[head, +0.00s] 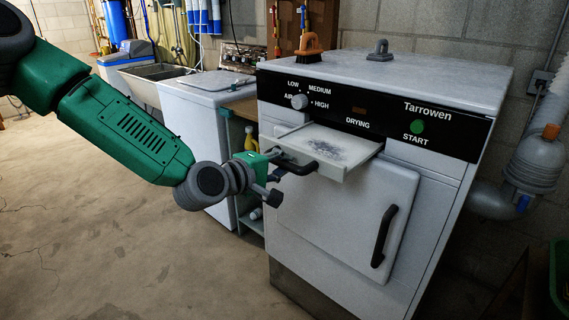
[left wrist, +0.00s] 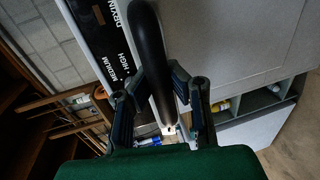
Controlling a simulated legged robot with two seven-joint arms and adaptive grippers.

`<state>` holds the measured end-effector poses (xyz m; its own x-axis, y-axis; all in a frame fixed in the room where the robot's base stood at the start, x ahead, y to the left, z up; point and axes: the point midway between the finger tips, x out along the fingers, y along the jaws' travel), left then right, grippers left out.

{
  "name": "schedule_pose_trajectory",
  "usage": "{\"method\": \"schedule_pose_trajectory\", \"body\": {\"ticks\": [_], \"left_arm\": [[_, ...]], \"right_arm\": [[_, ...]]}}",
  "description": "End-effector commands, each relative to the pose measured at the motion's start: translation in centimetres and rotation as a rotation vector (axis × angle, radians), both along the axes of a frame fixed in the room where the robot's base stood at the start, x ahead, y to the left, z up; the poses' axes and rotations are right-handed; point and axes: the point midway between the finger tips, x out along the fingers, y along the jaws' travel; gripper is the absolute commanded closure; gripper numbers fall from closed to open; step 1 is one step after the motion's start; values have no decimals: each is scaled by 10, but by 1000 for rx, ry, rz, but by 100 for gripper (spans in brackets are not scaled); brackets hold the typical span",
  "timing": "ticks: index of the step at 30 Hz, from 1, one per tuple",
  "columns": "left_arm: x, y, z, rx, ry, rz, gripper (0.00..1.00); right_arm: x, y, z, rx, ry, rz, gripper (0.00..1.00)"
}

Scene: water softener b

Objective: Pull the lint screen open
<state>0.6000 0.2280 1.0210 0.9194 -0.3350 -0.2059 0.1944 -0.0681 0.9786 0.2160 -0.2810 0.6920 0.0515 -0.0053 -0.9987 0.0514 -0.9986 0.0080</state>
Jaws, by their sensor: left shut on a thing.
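The lint screen (head: 330,150) is a white drawer-like tray with grey lint on its top. It sticks out from the front of the white dryer (head: 440,180), just under the black control panel. A black bar handle (head: 298,166) is on its front. My left gripper (head: 280,172) is at the left part of this handle. In the left wrist view the black handle (left wrist: 152,55) runs between the two fingers of my left gripper (left wrist: 160,95), and the gripper is shut on it. My right gripper is not in view.
The dryer door with its black handle (head: 384,237) is closed below the screen. A brush (head: 312,46) and a grey object (head: 380,50) lie on the dryer top. A washer (head: 205,105) stands to the left. Open floor (head: 90,220) lies at the left.

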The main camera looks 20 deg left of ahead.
Motion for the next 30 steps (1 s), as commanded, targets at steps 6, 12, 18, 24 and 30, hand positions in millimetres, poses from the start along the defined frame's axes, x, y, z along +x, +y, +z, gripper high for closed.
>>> {"method": "schedule_pose_trajectory", "body": {"ticks": [6,12,18,24,30], "left_arm": [[-1,1,-3,1,6,1,62],[-1,1,-1,0,3,1,62],[-18,8,4,-3,2,2,62],[-58,22,12,-6,4,2,62],[-91,36,19,-4,3,3,62]], "right_arm": [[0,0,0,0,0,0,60],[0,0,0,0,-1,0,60],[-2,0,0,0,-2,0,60],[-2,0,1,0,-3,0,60],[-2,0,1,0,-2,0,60]]}}
